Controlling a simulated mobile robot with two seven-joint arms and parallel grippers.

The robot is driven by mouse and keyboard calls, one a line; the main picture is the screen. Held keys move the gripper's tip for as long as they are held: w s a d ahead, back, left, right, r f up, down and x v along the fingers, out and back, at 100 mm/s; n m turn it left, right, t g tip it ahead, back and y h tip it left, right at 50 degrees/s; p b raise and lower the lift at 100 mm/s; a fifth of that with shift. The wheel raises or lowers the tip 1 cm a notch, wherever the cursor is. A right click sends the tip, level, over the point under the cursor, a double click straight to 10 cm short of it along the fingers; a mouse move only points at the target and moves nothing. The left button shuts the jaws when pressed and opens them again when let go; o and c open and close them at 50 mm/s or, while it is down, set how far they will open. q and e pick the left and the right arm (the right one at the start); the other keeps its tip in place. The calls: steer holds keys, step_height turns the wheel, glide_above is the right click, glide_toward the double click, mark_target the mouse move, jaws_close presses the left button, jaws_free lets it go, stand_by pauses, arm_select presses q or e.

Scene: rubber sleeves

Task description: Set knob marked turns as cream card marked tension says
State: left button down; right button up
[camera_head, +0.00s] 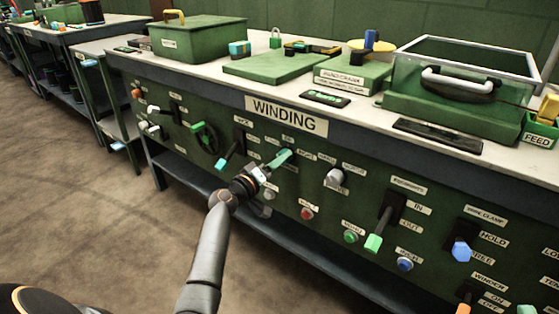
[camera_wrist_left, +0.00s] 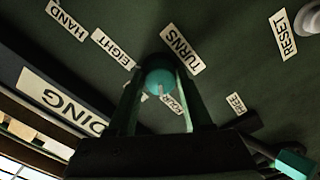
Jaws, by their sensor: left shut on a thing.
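The teal knob (camera_wrist_left: 159,80) sits by a plate reading TURNS (camera_wrist_left: 182,49) in the left wrist view. My left gripper (camera_head: 271,167) is shut on it, one finger on each side. A small pale mark shows on the knob; its exact direction is hard to tell. Plates reading EIGHT (camera_wrist_left: 113,48) and, partly covered, FOUR (camera_wrist_left: 173,104) stand around it. In the head view the teal knob (camera_head: 283,156) shows past the gripper on the green panel. I cannot pick out a cream card marked tension. My right gripper is out of view.
The panel below the WINDING sign (camera_head: 287,115) carries a grey knob (camera_head: 334,178), a red button (camera_head: 307,213), a green-tipped lever (camera_head: 374,242) and a teal-tipped lever (camera_head: 222,163). A glass-lidded green box (camera_head: 455,106) stands on the bench. The floor in front is clear.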

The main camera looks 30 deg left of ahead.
arm_select(q)
steer(key=shift+n, duration=0.3)
steer(key=shift+c, duration=1.6)
jaws_free()
steer(key=s+a+p, duration=0.1)
steer(key=s+p, duration=0.1)
steer(key=s, duration=1)
steer(key=shift+s, duration=0.25)
